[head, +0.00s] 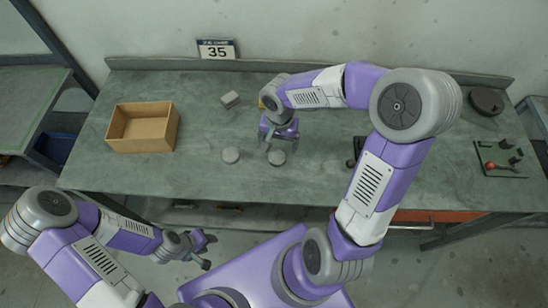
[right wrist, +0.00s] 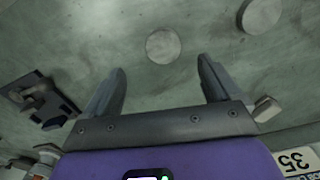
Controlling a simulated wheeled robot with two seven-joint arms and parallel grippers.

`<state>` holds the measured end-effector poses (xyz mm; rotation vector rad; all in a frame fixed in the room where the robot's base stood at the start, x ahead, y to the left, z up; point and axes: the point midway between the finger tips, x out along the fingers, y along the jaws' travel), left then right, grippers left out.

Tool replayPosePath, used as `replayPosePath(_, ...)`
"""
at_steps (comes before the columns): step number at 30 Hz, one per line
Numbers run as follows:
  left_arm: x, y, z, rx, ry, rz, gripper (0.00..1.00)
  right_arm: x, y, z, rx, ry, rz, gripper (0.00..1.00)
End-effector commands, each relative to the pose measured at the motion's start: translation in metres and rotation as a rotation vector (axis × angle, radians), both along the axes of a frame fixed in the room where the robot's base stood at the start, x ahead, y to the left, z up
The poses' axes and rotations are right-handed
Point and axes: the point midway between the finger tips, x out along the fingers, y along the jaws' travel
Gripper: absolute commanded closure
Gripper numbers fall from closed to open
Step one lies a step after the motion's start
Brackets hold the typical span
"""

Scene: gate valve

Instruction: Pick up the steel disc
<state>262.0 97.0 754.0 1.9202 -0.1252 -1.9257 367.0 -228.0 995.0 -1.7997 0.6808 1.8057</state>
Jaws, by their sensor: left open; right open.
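Two similar round grey discs lie flat on the green-grey bench (head: 200,178); I cannot tell by look which is steel. The right disc (head: 276,158) is just in front of my right gripper (head: 274,147). In the right wrist view this disc (right wrist: 163,45) lies beyond and roughly between the open fingertips (right wrist: 160,72), apart from them. The left disc (head: 231,155) also shows in the right wrist view (right wrist: 261,15), off to the right. My right gripper is open and empty. My left gripper (head: 209,251) is open and empty in front of the bench edge.
A small grey block (head: 230,99) lies behind the discs. A dark fixture (right wrist: 40,100) is at the left of the right wrist view. A board with a red knob (head: 497,160) and a dark round part (head: 486,101) are far right.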

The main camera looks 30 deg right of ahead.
Motion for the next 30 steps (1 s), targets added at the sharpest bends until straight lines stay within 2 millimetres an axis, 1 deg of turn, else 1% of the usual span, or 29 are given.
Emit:
replayPosePath(1, 0.000, 0.000, -0.007, 0.000, 0.000, 0.000, 0.57, 0.000, 0.000, -0.008, 0.000, 0.000, 0.000, 0.10)
replayPosePath(5, 0.000, 0.000, -0.011, 0.000, 0.000, 0.000, 0.57, 0.000, 0.000, -0.017, 0.000, 0.000, 0.001, 0.10)
replayPosePath(11, 0.000, 0.000, -0.015, 0.000, 0.000, 0.000, 0.57, 0.001, 0.000, -0.039, 0.001, 0.002, 0.001, 0.10)
replayPosePath(15, 0.000, 0.000, -0.019, 0.000, 0.000, -0.001, 0.57, 0.005, 0.001, -0.061, 0.003, 0.003, 0.002, 0.10)
replayPosePath(19, 0.000, 0.000, -0.024, 0.000, 0.000, 0.000, 0.57, 0.005, 0.001, -0.078, 0.001, 0.002, 0.001, 0.10)
replayPosePath(22, 0.000, 0.000, -0.024, 0.000, 0.000, 0.000, 0.57, 0.005, 0.001, -0.083, 0.001, 0.001, 0.001, 0.10)
replayPosePath(29, 0.000, 0.000, -0.024, 0.000, 0.000, 0.000, 0.57, 0.006, 0.001, -0.083, 0.001, -0.001, 0.001, 0.10)
replayPosePath(30, 0.000, 0.000, -0.024, 0.000, 0.000, 0.000, 0.57, 0.005, 0.001, -0.083, 0.001, -0.001, 0.001, 0.16)
